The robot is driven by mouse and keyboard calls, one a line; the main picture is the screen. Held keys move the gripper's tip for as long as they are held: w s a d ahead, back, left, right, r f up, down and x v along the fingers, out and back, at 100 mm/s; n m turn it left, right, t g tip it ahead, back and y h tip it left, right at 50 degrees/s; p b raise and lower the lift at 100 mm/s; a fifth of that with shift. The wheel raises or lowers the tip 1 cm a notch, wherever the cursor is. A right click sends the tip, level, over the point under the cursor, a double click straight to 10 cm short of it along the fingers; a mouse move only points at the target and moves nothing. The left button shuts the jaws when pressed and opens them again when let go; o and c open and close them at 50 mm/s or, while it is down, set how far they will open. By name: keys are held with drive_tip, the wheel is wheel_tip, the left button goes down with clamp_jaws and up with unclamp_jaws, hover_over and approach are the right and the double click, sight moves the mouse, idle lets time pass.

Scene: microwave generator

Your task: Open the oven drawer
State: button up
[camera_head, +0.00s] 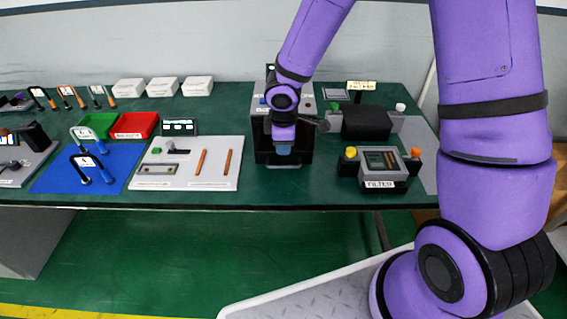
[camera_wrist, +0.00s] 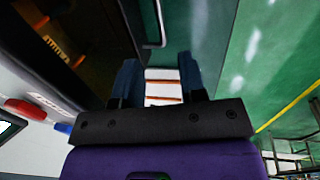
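The oven is a box with a grey top (camera_head: 262,88) and a black front (camera_head: 300,152), at the middle of the green table. A thin metal handle (camera_head: 284,166) shows low on its front. In the wrist view the dark front (camera_wrist: 85,35) fills the upper left, and a metal handle bar (camera_wrist: 160,22) shows at the top, beyond my fingers. My gripper (camera_head: 283,149) points down in front of the oven and hides part of its front. In the wrist view my gripper (camera_wrist: 160,72) has its two blue fingers apart with nothing held between them.
A white board (camera_head: 218,160) with two orange rods lies left of the oven. A grey filter unit (camera_head: 378,163) and a black box (camera_head: 367,122) stand to the right. Red tray (camera_head: 134,125) and blue mat (camera_head: 60,172) lie further left. The table's front edge is near.

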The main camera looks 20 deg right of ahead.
sight(283, 166)
drive_tip(key=f, duration=0.3)
drive_tip(key=w+f, duration=0.1)
drive_tip(key=f, duration=0.2)
drive_tip(key=w+f, duration=0.1)
drive_tip(key=f, duration=0.3)
drive_tip(key=shift+d, duration=0.3)
clamp_jaws()
